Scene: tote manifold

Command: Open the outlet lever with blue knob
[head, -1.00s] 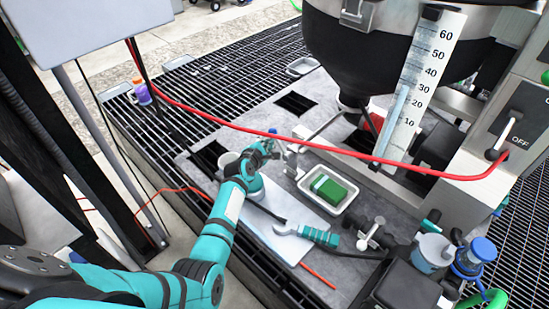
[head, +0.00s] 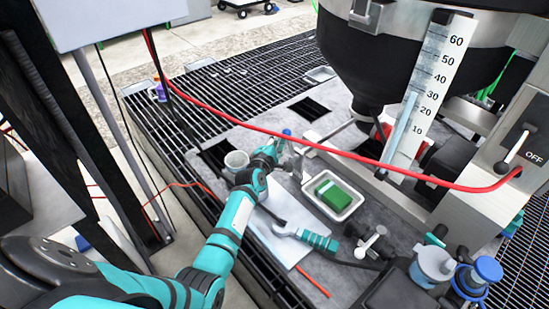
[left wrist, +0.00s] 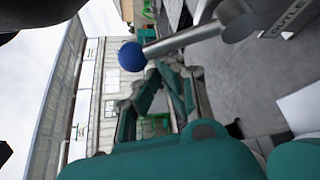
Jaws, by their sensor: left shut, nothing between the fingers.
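The outlet lever's blue knob (head: 286,132) stands just beyond my left gripper (head: 277,148) in the head view. In the left wrist view the round blue knob (left wrist: 132,56) sits on the end of a metal lever bar (left wrist: 185,38). The bar runs right toward a grey part with partly visible "OUTLET" lettering (left wrist: 287,22). My left gripper is shut and empty, close to the knob and lever. I cannot tell whether it touches them. In the head view the gripper hides part of the lever. My right gripper is not in view.
A red hose (head: 330,152) crosses above the work area. A white tray (head: 352,205) with a green block, a teal-handled wrench (head: 318,240) and a grey cup (head: 237,160) lie nearby. The black hopper (head: 365,65) and a marked gauge (head: 428,90) stand behind to the right.

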